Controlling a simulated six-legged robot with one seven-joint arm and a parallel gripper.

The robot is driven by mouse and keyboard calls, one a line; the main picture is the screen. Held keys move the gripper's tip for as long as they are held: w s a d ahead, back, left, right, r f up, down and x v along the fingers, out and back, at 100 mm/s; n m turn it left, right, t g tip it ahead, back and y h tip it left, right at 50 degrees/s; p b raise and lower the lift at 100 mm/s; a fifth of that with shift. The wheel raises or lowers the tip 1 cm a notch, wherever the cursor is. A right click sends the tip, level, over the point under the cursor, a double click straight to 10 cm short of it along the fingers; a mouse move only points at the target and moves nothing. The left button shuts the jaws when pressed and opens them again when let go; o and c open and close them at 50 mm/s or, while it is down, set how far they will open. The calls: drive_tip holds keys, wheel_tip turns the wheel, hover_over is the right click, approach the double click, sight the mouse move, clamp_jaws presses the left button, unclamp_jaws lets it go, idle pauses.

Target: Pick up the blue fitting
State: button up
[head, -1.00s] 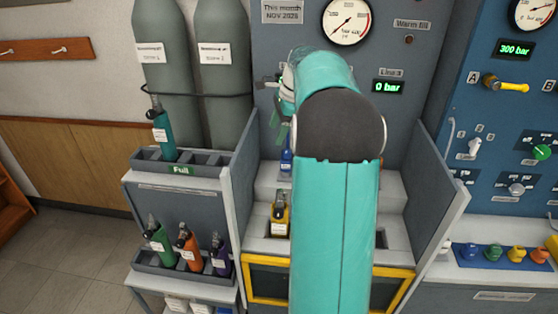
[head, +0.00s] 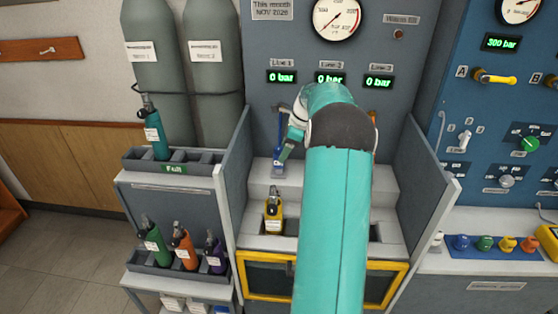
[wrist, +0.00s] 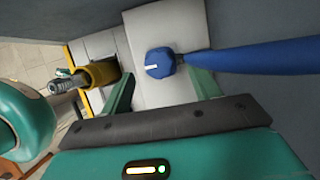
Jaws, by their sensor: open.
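The blue fitting (wrist: 160,63) is a faceted blue cap with a white mark, joined to a thick blue hose (wrist: 260,55) running right in the wrist view. In the head view the blue fitting (head: 278,160) shows small, low on the back panel at the left of the bench. My gripper (wrist: 161,80) is open, with one green finger on each side of the fitting in the wrist view. No contact is visible, and the remaining depth is hard to judge. In the head view my gripper (head: 287,150) is beside the blue hose, partly hidden by my arm.
A yellow bottle (head: 273,212) stands in the bench just below; it also shows left of the fingers in the wrist view (wrist: 100,74). Grey side walls (head: 233,165) flank the bench. Several coloured bottles stand in racks at left. Coloured caps (head: 485,243) sit at right.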

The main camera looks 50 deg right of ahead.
drive_tip(key=x, duration=0.4)
drive_tip(key=shift+w+f, duration=0.25)
drive_tip(key=shift+f, duration=0.05)
drive_tip(key=shift+c, duration=0.4)
drive_tip(key=shift+r, duration=0.1)
drive_tip(key=c, duration=1.2)
drive_tip(key=shift+o, duration=0.2)
drive_tip(key=shift+r, duration=0.1)
